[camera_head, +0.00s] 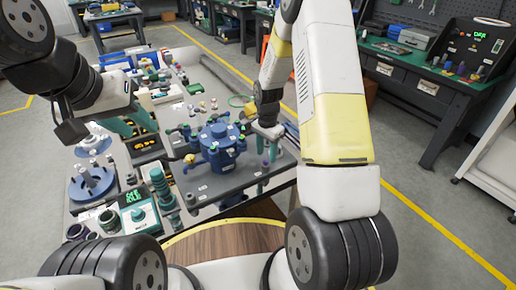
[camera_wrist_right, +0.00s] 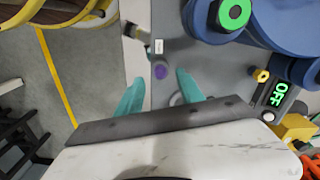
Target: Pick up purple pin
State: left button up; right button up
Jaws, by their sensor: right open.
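The purple pin (camera_wrist_right: 160,71) shows end-on in the right wrist view as a small round purple top on the grey plate. It lies between and slightly beyond the two teal fingers of my right gripper (camera_wrist_right: 158,84), which are open and apart from it. In the head view, my right gripper (camera_head: 267,150) is over the right part of the plate, right of the blue round housing (camera_head: 218,146), and a small purple top (camera_head: 265,163) shows just below it.
The blue housing and its side ports stand left of my right gripper. A green OFF display (camera_wrist_right: 277,94) is at the right of the wrist view. Flanged blue parts (camera_head: 92,182) and a teal stepped part (camera_head: 160,186) crowd the table's left side. The plate's front right is fairly clear.

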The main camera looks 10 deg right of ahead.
aim_at(266, 160)
jog(key=shift+a+f, duration=0.1)
jog(key=shift+f, duration=1.45)
grip_shut()
jog(key=shift+r, duration=0.15)
